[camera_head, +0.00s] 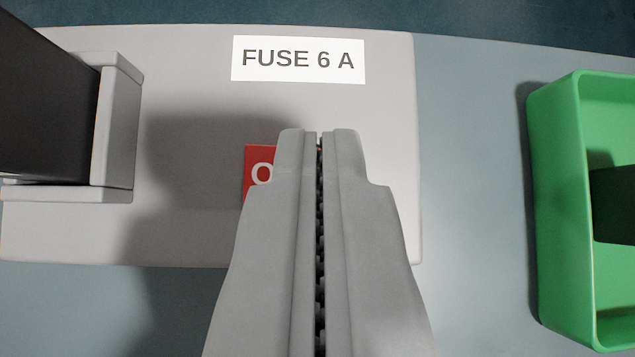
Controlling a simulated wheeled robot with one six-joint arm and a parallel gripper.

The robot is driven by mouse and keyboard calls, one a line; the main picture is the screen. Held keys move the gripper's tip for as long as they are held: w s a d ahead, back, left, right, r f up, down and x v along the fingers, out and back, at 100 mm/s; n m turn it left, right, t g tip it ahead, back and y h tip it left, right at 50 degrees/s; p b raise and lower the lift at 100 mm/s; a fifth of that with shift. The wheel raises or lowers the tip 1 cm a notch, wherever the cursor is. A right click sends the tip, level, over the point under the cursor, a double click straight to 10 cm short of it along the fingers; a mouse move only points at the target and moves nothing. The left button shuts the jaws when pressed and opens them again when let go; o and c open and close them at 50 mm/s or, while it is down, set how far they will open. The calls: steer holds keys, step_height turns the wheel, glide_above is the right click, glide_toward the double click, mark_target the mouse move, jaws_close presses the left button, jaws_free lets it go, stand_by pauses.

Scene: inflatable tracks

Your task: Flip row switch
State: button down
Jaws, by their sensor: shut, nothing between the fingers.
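My gripper (319,135) is shut and empty, its two grey fingers pressed together over the light grey panel (190,80). A red patch with a white letter "O" (261,172) shows on the panel just left of the fingertips. The fingers cover the rest of this red patch. I cannot tell whether the fingers touch the panel. No switch lever can be made out; the area under the fingers is hidden. A white label reading "FUSE 6 A" (298,60) is on the panel beyond the fingertips.
A dark block in a grey holder (118,125) stands at the panel's left end. A green open bin (560,200) stands at the right with a dark object (615,205) in it. Bare blue-grey surface (470,200) lies between panel and bin.

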steer(key=w+d+v, duration=0.1)
steer(key=v, duration=0.9)
steer(key=shift+r, duration=0.3)
steer(key=shift+s+d, duration=0.1)
steer(key=shift+s, duration=0.1)
